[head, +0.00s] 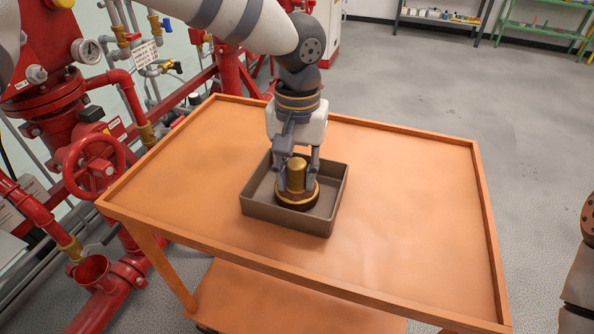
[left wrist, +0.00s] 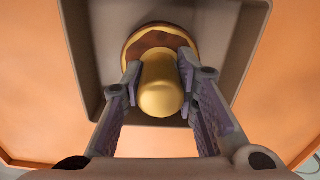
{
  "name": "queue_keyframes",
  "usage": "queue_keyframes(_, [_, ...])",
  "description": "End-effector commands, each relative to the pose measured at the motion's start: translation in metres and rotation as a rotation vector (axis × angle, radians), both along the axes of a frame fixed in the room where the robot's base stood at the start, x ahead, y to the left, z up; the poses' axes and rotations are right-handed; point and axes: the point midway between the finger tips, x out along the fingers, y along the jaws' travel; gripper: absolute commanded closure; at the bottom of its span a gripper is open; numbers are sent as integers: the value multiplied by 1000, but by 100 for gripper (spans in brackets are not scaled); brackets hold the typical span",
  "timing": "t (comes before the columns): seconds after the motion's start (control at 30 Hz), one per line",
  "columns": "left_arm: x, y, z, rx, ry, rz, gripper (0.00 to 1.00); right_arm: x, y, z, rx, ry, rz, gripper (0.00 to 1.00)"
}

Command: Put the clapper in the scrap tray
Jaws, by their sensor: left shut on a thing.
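The clapper (head: 298,176) is a brass-coloured knob on a round base with a brown face and a brass rim. It is inside the scrap tray (head: 332,200), a grey-brown open box on the orange cart; whether its base touches the tray floor I cannot tell. My left gripper (head: 297,188) points down into the tray, its fingers on both sides of the knob. In the left wrist view the fingers close on the clapper's knob (left wrist: 161,88), with the tray's walls (left wrist: 228,60) around. At the right edge of the head view part of my right arm shows, but its gripper does not.
The orange cart top (head: 410,210) has a raised rim and is otherwise bare. Red pipes and valves with a handwheel (head: 94,166) stand close at its left. Shelves (head: 437,16) stand at the back. Open grey floor (head: 420,90) lies behind and to the right.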

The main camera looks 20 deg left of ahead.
Motion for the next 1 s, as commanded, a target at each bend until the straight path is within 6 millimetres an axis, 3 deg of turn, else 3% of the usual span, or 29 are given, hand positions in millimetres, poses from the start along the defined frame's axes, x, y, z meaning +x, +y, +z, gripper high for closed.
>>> queue_keyframes(0.27, [1,0,-1,0,-2,1,100,0,0,0,0,1,0,60])
queue_keyframes(0.3, [0,0,-2,0,-1,1,71,0,0,0,0,2,0,60])
queue_keyframes(0.4, [0,0,-2,1,-2,1,53,0,0,0,0,1,0,60])
queue_keyframes(0.67, [1,0,-1,0,-3,1,53,0,0,0,0,0,0,60])
queue_keyframes(0.77, [1,-1,9,-2,-5,1,53,1,0,0,0,-2,0,60])
queue_keyframes(1.0, [2,-1,72,-3,-7,2,53,0,0,0,0,0,0,60])
